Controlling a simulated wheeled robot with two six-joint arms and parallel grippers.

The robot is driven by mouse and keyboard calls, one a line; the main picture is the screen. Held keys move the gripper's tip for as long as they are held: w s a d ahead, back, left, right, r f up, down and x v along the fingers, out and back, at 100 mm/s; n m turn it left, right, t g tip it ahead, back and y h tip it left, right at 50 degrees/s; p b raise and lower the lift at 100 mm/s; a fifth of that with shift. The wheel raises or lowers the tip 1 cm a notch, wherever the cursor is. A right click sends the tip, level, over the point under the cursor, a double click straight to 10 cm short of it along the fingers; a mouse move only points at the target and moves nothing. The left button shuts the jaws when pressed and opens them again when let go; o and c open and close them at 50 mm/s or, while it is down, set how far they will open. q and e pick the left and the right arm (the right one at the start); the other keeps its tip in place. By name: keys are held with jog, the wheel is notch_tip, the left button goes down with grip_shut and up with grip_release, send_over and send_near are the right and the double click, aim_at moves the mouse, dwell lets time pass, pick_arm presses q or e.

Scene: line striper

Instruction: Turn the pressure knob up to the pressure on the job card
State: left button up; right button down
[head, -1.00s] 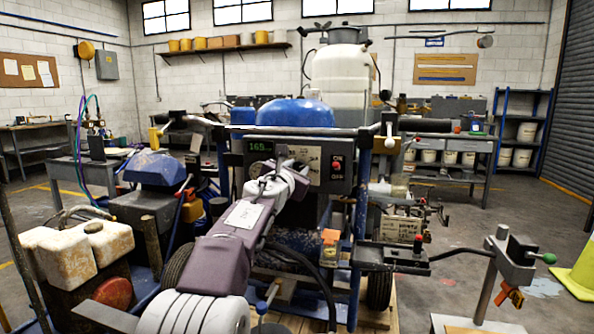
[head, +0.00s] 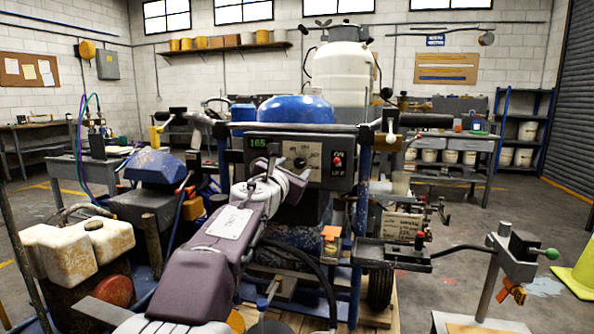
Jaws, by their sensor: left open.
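The control panel (head: 326,180) of the line striper faces me in the middle of the head view. Its small green display (head: 258,143) seems to read 165. The dark pressure knob (head: 299,163) sits on the panel's pale label, right of the display. My left gripper (head: 292,181) is open and empty, just below the knob and apart from it as far as I can see. A pale printed card (head: 402,226) hangs at the right of the machine; its text is too small to read, and I cannot tell whether it is the job card. My right gripper is out of view.
A red switch (head: 337,161) is on the panel right of the knob. A blue dome (head: 296,110) and a white tank (head: 341,70) rise behind. Handlebar grips (head: 426,120) flank the panel. A vise-like clamp (head: 515,256) stands front right.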

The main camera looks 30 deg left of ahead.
pick_arm(q)
jog(key=v, duration=0.4)
jog(key=shift+s+d, duration=0.1)
jog(key=shift+s, duration=0.2)
